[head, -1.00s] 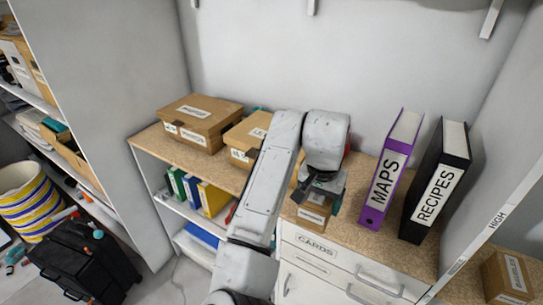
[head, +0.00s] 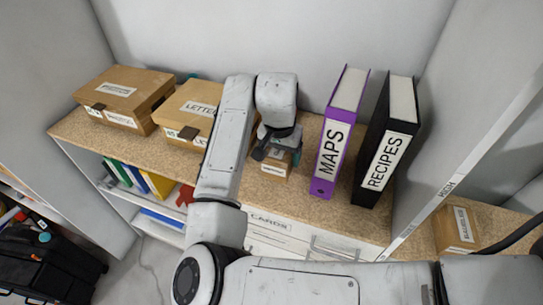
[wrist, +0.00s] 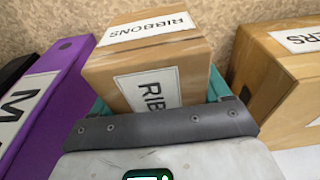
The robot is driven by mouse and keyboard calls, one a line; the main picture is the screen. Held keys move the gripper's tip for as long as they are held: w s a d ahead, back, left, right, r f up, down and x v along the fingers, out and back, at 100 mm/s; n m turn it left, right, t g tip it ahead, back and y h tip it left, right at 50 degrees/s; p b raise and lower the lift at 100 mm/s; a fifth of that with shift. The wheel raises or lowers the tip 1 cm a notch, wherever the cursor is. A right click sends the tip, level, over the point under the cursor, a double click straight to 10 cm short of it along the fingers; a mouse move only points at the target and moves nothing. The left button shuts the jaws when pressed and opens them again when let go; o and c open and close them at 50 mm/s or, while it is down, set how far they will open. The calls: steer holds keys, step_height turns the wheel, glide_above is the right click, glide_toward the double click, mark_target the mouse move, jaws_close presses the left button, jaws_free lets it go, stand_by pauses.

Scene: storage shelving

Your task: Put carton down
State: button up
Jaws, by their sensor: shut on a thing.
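The carton (wrist: 150,75) is a small brown box labelled RIBBONS. In the wrist view it sits between the teal fingers of my gripper, which is shut on it. In the head view the carton (head: 279,164) is mostly hidden under my gripper (head: 272,150). It is over the cork-topped shelf (head: 320,218), between the LETTERS box (head: 177,112) and the purple MAPS binder (head: 335,140). I cannot tell whether its base touches the shelf top.
A black RECIPES binder (head: 383,150) stands right of MAPS. Another brown box (head: 118,95) is at the far left. A labelled box (head: 459,230) lies beyond the right divider. Drawers marked CARDS (head: 270,222) are below. Some bare cork shows around the carton.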

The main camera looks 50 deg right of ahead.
steer(key=shift+f+p, duration=0.3)
steer(key=shift+f, duration=2)
steer(key=shift+f, duration=0.1)
steer(key=o, duration=1.1)
steer(key=r, duration=0.4)
steer(key=a+r+b, duration=0.1)
steer(key=r, duration=0.3)
steer(key=r+b, duration=0.1)
steer(key=r, duration=0.3)
steer(key=shift+s+a, duration=0.35)
steer(key=shift+a, duration=0.05)
